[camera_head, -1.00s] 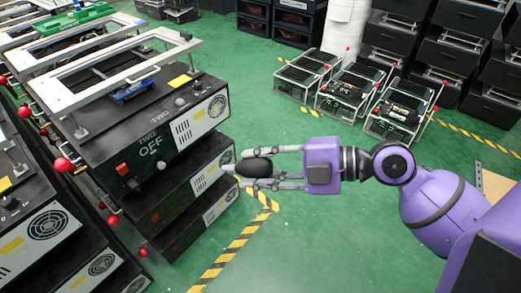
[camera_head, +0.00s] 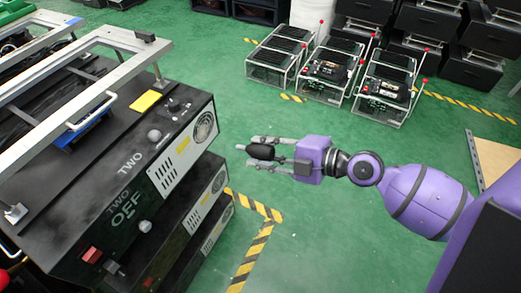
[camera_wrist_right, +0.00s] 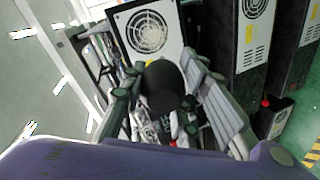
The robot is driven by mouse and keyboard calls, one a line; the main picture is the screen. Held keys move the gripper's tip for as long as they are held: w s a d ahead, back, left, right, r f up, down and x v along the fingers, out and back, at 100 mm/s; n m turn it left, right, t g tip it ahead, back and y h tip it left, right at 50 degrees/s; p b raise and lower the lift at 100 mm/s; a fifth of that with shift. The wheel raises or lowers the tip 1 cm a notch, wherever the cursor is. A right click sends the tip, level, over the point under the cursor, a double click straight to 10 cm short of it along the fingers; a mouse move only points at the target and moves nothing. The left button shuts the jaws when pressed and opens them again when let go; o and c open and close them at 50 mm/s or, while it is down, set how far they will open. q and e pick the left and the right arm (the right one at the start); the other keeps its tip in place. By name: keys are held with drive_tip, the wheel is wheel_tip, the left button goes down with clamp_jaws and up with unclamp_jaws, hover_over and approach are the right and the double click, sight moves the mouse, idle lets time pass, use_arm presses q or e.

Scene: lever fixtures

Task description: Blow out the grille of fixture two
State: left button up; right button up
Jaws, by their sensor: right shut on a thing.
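Fixture two is the black box (camera_head: 105,165) marked TWO at the left of the head view, its switch label reading OFF. Its side panel carries a round fan grille (camera_head: 204,130) and a white slotted plate (camera_head: 168,172). My right gripper (camera_head: 262,150) is shut on a dark, rounded blower bulb (camera_head: 261,152), to the right of the panel and apart from it in the picture. In the right wrist view, the bulb (camera_wrist_right: 163,87) sits between the fingers, with a round grille (camera_wrist_right: 147,30) on a white panel beyond it. My left gripper is out of view.
A metal frame (camera_head: 85,100) lies over the fixture's top, with a yellow label (camera_head: 146,101) and red switch (camera_head: 91,254) nearby. More black boxes are stacked below. Caged units (camera_head: 330,68) stand on the floor behind. Green floor is open around my right gripper.

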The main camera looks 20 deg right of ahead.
drive_tip(key=shift+w+d+r, duration=0.2)
drive_tip(key=shift+w+r, duration=0.05)
drive_tip(key=shift+w, duration=0.25)
drive_tip(key=shift+w+a+r+p, duration=0.1)
drive_tip(key=shift+a+r+p, duration=0.1)
drive_tip(key=shift+p, duration=0.2)
drive_tip(key=shift+w+a+p, duration=0.15)
drive_tip(key=shift+p, duration=0.15)
drive_tip(key=shift+p+x, duration=0.4)
drive_tip(key=shift+x, duration=0.6)
drive_tip(key=shift+w+a+f, duration=0.3)
drive_tip(key=shift+w+f, duration=0.1)
drive_tip(key=shift+o, duration=1)
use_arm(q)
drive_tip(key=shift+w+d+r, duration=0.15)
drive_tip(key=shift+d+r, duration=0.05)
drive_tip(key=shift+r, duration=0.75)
use_arm(e)
drive_tip(key=shift+c, duration=0.4)
